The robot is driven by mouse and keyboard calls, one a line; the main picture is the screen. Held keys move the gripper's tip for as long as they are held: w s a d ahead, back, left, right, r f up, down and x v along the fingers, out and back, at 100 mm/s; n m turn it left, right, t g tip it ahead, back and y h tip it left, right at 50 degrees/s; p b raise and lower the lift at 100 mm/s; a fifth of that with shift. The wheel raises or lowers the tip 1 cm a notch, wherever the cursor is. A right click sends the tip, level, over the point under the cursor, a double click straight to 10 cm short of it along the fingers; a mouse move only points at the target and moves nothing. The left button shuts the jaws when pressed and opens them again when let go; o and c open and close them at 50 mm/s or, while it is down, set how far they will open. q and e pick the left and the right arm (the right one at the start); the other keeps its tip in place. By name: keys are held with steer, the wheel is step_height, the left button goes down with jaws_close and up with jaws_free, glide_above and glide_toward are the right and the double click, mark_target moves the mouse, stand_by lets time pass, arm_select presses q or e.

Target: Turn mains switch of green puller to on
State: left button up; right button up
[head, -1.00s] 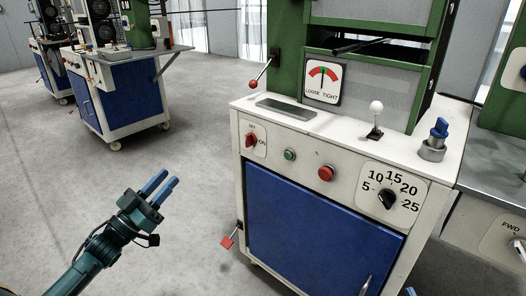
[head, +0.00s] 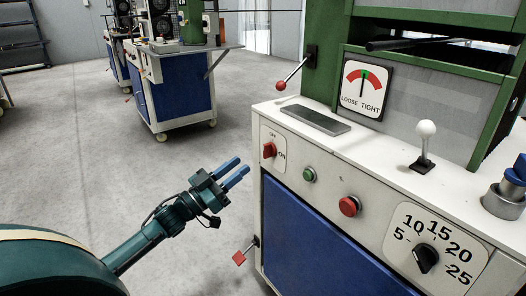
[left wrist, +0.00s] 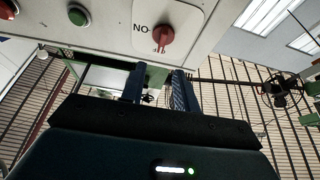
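The green puller's mains switch is a red rotary knob (head: 269,150) on a pale plate at the left of the white front panel. OFF is printed above it and ON to its right. Its handle looks upright, towards OFF. In the left wrist view the knob (left wrist: 163,38) appears upside down at the top, beside the ON label. My left gripper (head: 243,168) is open and empty, its blue fingers apart, left of and slightly below the switch, not touching it. The fingers also show in the left wrist view (left wrist: 158,85). My right gripper is out of view.
A green button (head: 309,174), a red button (head: 349,206) and a numbered black dial (head: 426,258) sit along the panel. A red-ended lever (head: 240,256) sticks out at the cabinet's lower left. Another blue cart (head: 180,100) stands behind. Floor left of the cabinet is clear.

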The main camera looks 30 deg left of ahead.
mark_target(264, 147)
arm_select(q)
steer(key=b+x, duration=0.1)
steer(key=x, duration=0.7)
steer(key=shift+w+d, duration=0.1)
steer(key=shift+w, duration=0.25)
steer(key=shift+c, duration=0.2)
steer(key=c, duration=0.6)
